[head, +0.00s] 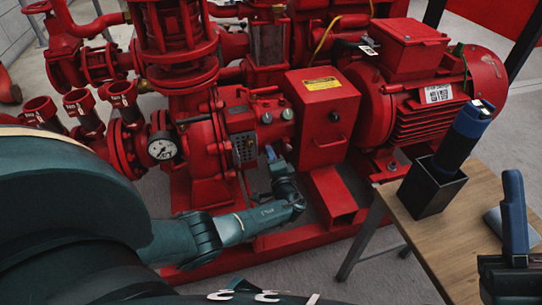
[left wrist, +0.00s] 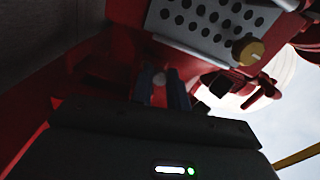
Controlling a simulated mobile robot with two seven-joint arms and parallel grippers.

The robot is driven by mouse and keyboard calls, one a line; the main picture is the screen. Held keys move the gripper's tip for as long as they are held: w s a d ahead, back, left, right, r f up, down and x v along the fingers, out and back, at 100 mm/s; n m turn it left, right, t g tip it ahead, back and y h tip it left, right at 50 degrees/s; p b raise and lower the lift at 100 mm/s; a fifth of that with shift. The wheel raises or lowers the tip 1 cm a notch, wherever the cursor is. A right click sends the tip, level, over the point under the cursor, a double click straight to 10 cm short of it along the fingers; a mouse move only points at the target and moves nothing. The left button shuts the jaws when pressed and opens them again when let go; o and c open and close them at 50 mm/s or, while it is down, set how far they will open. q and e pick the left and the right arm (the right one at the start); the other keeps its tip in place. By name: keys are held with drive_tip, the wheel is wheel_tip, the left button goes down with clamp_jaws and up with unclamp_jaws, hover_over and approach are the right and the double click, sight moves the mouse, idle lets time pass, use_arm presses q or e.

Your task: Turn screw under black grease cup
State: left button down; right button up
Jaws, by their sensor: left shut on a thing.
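My left gripper (head: 271,155) reaches in low at the front of the red pump set, its blue fingertips beside a perforated grey plate (head: 245,148). In the left wrist view, the left gripper (left wrist: 163,90) is shut on a small grey round-headed piece (left wrist: 158,79), which appears to be the screw. Its shank is hidden in dark shadow. A dark block-like part (left wrist: 217,86) is right of the fingers; I cannot tell if it is the black grease cup. My right gripper (head: 513,215) shows partly at the right edge, one blue finger upright; its opening is unclear.
A pressure gauge (head: 162,147) is left of the left gripper. A red control box (head: 320,125) and motor (head: 430,95) are to the right. A wooden table (head: 440,235) bears a black holder (head: 428,192) with a blue-black cylinder (head: 458,138). A brass knob (left wrist: 247,52) is near the perforated plate.

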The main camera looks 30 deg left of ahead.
use_arm(q)
drive_tip(key=shift+a+n, duration=0.1)
drive_tip(key=shift+n, duration=1.5)
drive_tip(key=c, duration=1.3)
unclamp_jaws()
drive_tip(key=shift+c, duration=0.2)
